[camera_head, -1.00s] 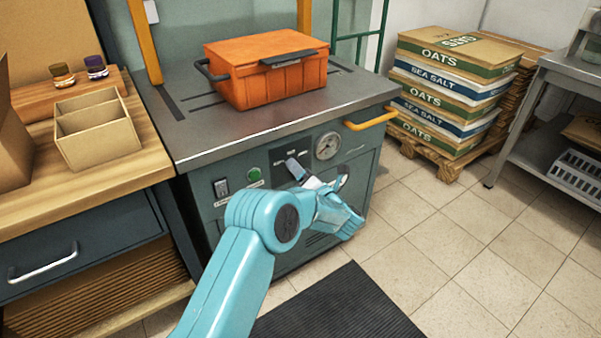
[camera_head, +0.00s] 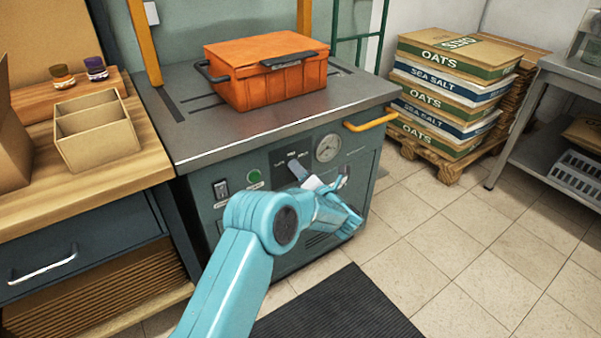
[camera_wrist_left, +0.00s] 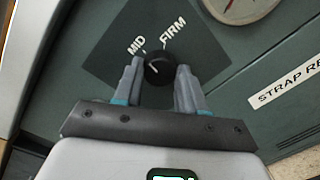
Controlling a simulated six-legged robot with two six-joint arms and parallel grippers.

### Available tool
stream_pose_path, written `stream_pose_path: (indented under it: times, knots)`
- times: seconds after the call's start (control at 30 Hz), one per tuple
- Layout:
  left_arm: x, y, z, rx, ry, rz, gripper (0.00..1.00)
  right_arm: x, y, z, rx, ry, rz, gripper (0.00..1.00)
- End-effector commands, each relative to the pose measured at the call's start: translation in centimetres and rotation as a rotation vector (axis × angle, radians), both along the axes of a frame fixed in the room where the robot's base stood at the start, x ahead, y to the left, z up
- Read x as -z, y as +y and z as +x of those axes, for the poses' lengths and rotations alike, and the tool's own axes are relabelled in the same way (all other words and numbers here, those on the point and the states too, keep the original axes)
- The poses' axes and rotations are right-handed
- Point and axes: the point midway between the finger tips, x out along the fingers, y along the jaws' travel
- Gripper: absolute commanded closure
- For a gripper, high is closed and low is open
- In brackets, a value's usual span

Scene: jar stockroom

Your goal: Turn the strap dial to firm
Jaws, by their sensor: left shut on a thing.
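The strap dial is a small black knob (camera_wrist_left: 158,67) on a dark square plate (camera_wrist_left: 112,62) with white MID and FIRM labels. In the left wrist view its pale pointer mark is short and I cannot tell clearly where it points. My left gripper (camera_wrist_left: 160,72) has its two grey fingers on either side of the knob, shut on it. In the head view the left gripper (camera_head: 296,170) reaches the front panel of the grey-green machine (camera_head: 232,218), and its fingers hide the knob. My right gripper is not in view.
A round gauge (camera_head: 328,147), a green button (camera_head: 254,176) and a switch (camera_head: 221,189) are beside the dial. A yellow handle (camera_head: 371,119) sticks out at the right. An orange case (camera_head: 268,82) stands on the worktop. A dark mat (camera_head: 340,308) lies in front.

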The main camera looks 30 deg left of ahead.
Motion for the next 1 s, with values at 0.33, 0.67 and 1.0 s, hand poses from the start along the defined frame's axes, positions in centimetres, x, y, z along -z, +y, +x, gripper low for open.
stream_pose_path:
  times: [0.33, 0.67, 1.0]
  knots:
    - [0.0, -0.1, 0.1, 0.001, 0.269, 0.110, 0.90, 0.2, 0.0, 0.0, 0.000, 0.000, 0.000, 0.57]
    - [0.0, -0.1, 0.1, 0.001, 0.555, 0.228, 0.90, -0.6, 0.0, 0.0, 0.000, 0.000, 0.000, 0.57]
    - [0.1, -0.1, 0.1, 0.001, 0.778, 0.321, 0.90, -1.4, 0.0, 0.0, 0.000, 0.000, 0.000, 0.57]
